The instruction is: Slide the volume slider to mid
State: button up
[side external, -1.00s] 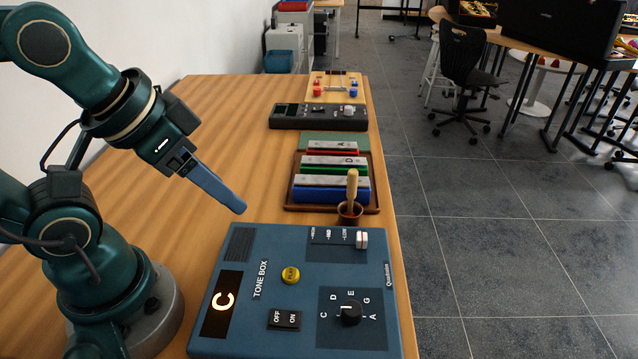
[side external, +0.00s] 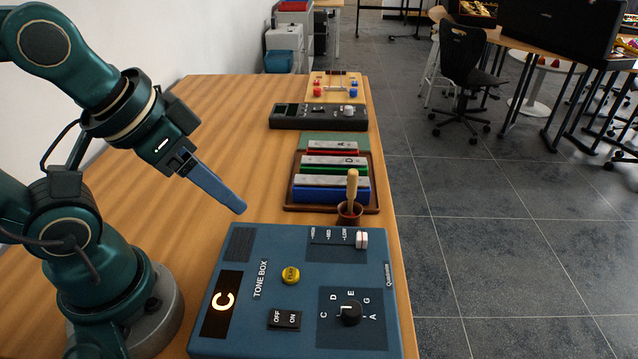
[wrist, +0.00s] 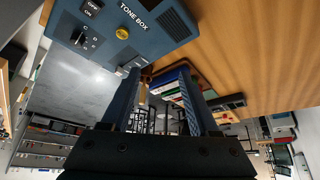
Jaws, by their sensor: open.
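The blue tone box (side external: 255,315) stands at the near end of the table; part of it shows at the top of the wrist view (wrist: 150,45). Its volume slider has a white knob with a red mark (side external: 361,239) at the right end of the slot, by the LOW label; MID and HIGH are printed to its left.
On the box are a yellow PLAY button (side external: 290,275), a black rotary knob (side external: 351,313) and an OFF/ON switch (side external: 285,319). A cup with a wooden-handled mallet (side external: 352,187) stands just behind the slider, beside chime bars in a tray (side external: 288,206). Table left of the tray is clear.

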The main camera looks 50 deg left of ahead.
jog(key=shift+c, duration=0.7)
jog(key=w+d+r+m, duration=0.1)
jog(key=w+r+m, duration=0.3)
jog(key=w+r, duration=0.15)
jog(key=m+g, duration=0.5)
send_near(362, 236)
jog(key=a, duration=0.1)
jog(key=shift+g, duration=0.3)
jog(key=f, duration=0.5)
jog(key=d+f, duration=0.1)
jog(key=f, duration=0.1)
jog(key=shift+w+f, duration=0.25)
jog(key=shift+f, duration=0.6)
